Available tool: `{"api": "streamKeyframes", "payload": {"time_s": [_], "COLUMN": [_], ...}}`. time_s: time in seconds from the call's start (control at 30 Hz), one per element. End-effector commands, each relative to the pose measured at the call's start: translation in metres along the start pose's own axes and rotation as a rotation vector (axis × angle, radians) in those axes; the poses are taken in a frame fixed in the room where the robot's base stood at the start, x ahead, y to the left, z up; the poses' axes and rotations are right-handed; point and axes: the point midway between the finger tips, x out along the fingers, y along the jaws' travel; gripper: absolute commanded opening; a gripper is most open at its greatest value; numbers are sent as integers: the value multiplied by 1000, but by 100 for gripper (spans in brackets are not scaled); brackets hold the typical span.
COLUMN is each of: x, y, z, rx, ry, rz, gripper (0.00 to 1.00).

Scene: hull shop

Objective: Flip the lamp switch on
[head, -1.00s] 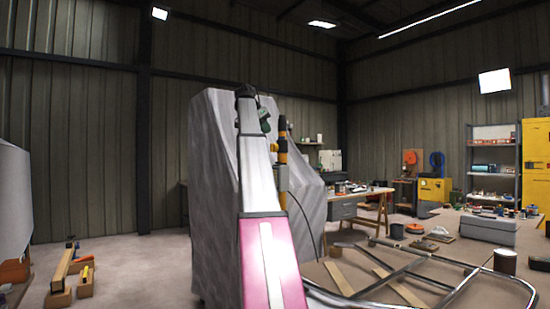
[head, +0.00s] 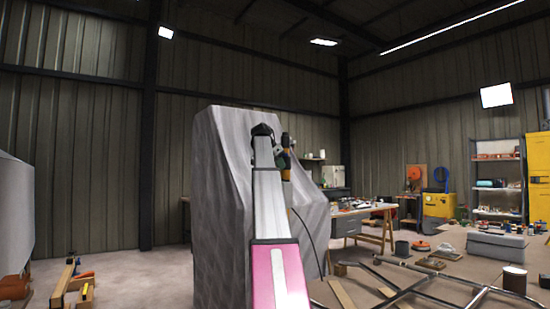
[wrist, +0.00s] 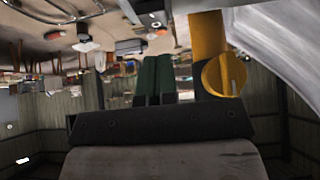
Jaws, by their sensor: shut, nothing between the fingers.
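In the wrist view, a yellow post with a round yellow disc (wrist: 221,76) stands close, to the right of my fingers. A slim grey lever or slot shows on the disc; it looks like the lamp switch, but its setting is unclear. My gripper (wrist: 153,58) has two green fingers, shut together with nothing between them. They appear beside the disc, with no contact visible. In the head view, my gripper (head: 279,158) is small at the end of my arm, beside a yellow-and-black post (head: 287,172) partly hidden by my arm. No lamp head can be made out clearly.
A large grey draped shape (head: 222,205) stands right behind my arm. A metal tube frame (head: 430,285) lies at lower right. A workbench (head: 352,220) stands behind it. Open floor (head: 150,275) lies at left, with wooden blocks (head: 62,285).

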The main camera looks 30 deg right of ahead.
Motion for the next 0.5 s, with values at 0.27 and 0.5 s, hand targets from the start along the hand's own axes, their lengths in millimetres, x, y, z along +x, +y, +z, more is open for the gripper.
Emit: {"api": "streamKeyframes", "payload": {"time_s": [0.27, 0.5], "x": [22, 25], "y": [0, 0], "z": [25, 28], "rx": [-1, -1], "ry": [0, 0], "rz": [0, -1], "gripper": [0, 0]}}
